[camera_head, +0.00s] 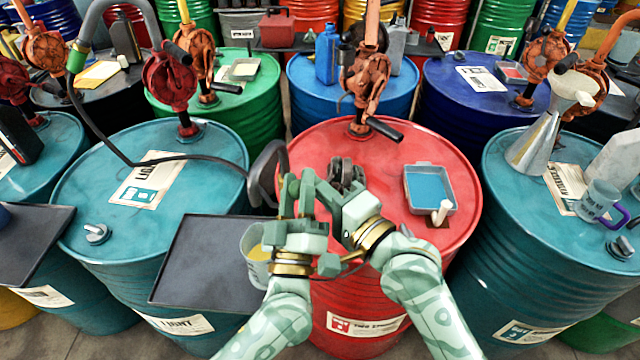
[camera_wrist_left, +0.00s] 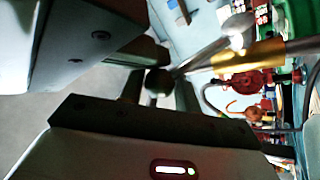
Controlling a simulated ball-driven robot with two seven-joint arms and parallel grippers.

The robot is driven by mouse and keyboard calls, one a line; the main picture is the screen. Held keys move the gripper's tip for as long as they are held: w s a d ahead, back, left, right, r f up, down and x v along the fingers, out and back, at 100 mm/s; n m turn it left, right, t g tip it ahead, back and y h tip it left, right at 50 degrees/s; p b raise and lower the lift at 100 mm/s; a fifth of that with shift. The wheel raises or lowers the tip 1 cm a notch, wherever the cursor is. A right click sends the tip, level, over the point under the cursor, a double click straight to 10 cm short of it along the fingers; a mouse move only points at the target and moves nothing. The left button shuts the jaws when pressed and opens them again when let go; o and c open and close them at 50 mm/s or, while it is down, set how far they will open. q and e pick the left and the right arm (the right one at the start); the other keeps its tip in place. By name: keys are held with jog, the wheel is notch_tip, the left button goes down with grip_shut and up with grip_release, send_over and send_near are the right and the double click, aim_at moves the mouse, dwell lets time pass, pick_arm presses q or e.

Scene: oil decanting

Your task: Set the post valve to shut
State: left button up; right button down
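The valve shows in the left wrist view as a brass fitting (camera_wrist_left: 250,58) with a thin metal lever (camera_wrist_left: 205,50) ending in a dark ball knob (camera_wrist_left: 157,84). My left gripper (camera_wrist_left: 160,92) has its two fingers on either side of this knob. I cannot tell whether they press on it. In the head view my left gripper (camera_head: 299,190) is in front of the red drum, and the valve is mostly hidden there. My right gripper (camera_head: 346,176) is close beside it, over the drum's near left part. Its fingertips are unclear, with dark rounded parts there.
A measuring cup with yellow liquid (camera_head: 253,242) is partly behind my left wrist, beside a dark tray (camera_head: 212,270). The red drum (camera_head: 425,145) carries a blue-filled tray (camera_head: 428,187) and a rotary pump (camera_head: 366,80). A hose (camera_head: 185,158) crosses the teal drum at left.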

pick_arm(q)
jog(key=shift+o, duration=1.1)
jog(key=shift+w+d, duration=0.1)
pick_arm(e)
jog(key=shift+s+a+f, duration=0.1)
jog(key=shift+s+a, duration=0.15)
jog(key=shift+a, duration=0.1)
